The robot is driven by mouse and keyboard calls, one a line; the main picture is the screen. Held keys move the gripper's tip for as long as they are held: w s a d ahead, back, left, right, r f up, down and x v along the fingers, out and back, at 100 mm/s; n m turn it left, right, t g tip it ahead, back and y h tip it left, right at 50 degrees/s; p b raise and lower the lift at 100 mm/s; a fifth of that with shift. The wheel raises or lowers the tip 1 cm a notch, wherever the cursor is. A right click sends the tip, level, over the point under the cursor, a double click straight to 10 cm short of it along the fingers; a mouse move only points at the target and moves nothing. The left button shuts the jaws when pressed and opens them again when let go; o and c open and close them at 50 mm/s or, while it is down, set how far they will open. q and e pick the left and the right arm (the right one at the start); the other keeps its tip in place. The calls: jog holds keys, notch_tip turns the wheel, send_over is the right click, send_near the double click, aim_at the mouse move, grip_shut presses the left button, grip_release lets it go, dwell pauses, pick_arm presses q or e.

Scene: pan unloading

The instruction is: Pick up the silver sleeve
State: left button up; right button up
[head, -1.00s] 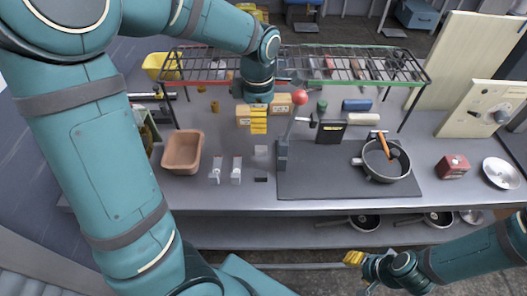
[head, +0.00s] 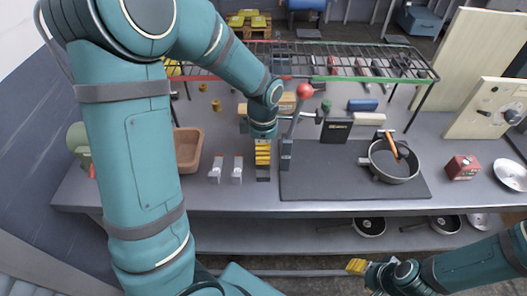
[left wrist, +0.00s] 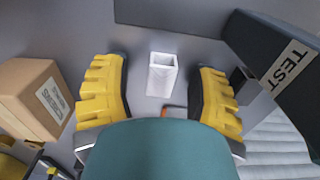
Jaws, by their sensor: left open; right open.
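The silver sleeve (left wrist: 162,78) is a small pale, open-topped rectangular tube standing upright on the grey bench in the left wrist view. It lies between the two yellow-padded fingers of my left gripper (left wrist: 161,66), with a visible gap on each side. In the head view, my left gripper (head: 263,155) is low over the bench, left of the red-knobbed lever, and hides the sleeve. This gripper is open and empty. My right gripper (head: 357,266) is open and empty in front of the bench, below its top edge, far from the sleeve.
A cardboard box (left wrist: 38,98) stands left of my left fingers, and a dark block labelled TEST (left wrist: 280,72) stands close on the right. Two pale clamp-like pieces (head: 226,171), a brown tray (head: 189,150) and a pan (head: 392,160) on a dark mat (head: 350,188) are nearby.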

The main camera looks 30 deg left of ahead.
pick_arm(q)
jog(key=c, duration=0.9)
